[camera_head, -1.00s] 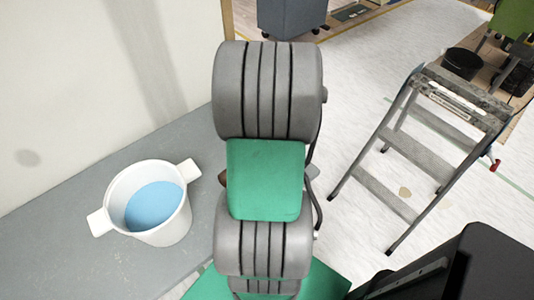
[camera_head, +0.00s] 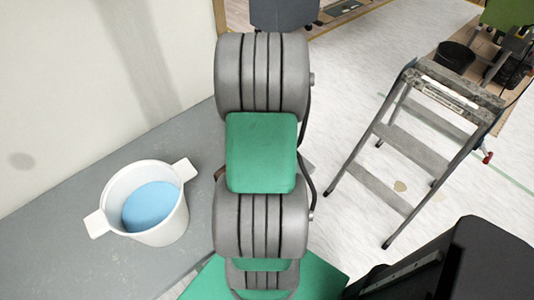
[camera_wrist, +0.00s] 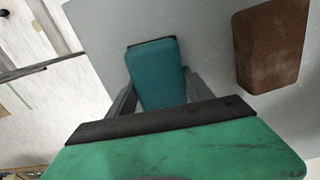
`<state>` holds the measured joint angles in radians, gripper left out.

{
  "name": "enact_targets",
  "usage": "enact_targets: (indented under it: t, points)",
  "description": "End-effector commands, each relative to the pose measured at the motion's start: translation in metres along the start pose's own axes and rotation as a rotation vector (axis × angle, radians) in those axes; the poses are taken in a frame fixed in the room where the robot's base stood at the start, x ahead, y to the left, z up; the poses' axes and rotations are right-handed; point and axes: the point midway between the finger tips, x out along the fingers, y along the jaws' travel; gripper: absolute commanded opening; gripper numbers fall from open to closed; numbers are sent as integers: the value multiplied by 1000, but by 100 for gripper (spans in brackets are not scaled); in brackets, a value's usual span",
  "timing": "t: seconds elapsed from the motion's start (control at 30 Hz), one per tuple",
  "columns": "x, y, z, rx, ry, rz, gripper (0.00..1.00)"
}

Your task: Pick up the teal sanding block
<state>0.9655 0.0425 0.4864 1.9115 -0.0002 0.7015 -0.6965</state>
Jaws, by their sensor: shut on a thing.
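The teal sanding block (camera_wrist: 157,78) shows in the wrist view, upper middle, with a dark strip along its far edge. My gripper (camera_wrist: 160,84) is shut on it, one grey finger on each side. The grey surface shows around and beyond the block. I cannot tell whether the block touches that surface or is held above it. In the head view my arm hides the gripper and the block.
A brown block (camera_wrist: 270,45) lies on the grey surface to the right in the wrist view. A white bucket of blue liquid (camera_head: 152,208) stands on the grey table (camera_head: 62,250), left of my arm. A stepladder (camera_head: 420,150) stands on the floor to the right.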

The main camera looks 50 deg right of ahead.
Motion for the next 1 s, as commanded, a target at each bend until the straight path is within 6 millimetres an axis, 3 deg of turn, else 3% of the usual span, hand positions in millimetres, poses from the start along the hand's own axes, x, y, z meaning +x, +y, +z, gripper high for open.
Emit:
enact_targets:
  t: [0.4, 0.77, 0.93, 1.0]
  points:
    - [0, 0, 0, 0, 0, 1, 15]
    - [-9, 0, 0, 0, 1, 1, 14]
    - [-40, 1, -1, 0, 2, 2, 14]
    - [-56, 8, 9, 7, 2, 3, 14]
